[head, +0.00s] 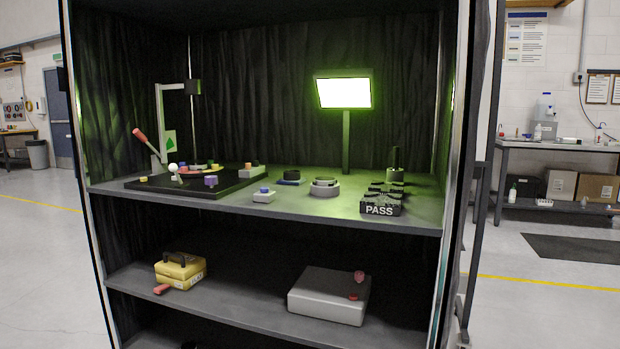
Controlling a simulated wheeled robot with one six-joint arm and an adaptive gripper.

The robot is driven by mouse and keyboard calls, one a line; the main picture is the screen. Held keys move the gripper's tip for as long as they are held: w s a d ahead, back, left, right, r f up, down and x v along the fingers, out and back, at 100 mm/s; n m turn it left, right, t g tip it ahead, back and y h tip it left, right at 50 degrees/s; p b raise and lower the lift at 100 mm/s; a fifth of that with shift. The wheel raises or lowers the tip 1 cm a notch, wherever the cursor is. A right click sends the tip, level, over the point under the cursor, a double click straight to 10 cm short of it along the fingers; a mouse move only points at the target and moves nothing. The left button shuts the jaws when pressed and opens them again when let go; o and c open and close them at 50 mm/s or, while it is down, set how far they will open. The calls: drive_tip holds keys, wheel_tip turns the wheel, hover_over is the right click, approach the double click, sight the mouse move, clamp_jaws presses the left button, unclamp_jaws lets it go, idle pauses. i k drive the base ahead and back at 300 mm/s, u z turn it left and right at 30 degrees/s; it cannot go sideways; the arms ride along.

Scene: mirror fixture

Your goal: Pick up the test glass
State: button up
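I cannot tell for sure which thing is the test glass. A low round piece with a pale grey rim and a dark ring (325,187) sits on the upper shelf, right of the middle, and may be it. A dark flat piece with a blue part (290,178) lies to its left. A small white block with a blue top (264,196) is in front of that. My gripper is not in view.
A black base with a red-handled lever (146,143) fills the upper shelf's left. A glowing green-white screen (344,92) stands behind. A PASS rack (379,206) is at the right front. Below are a yellow box (180,271) and a grey case (325,294). Cabinet walls flank the shelves.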

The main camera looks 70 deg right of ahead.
sight(288, 174)
drive_tip(key=z, duration=1.55)
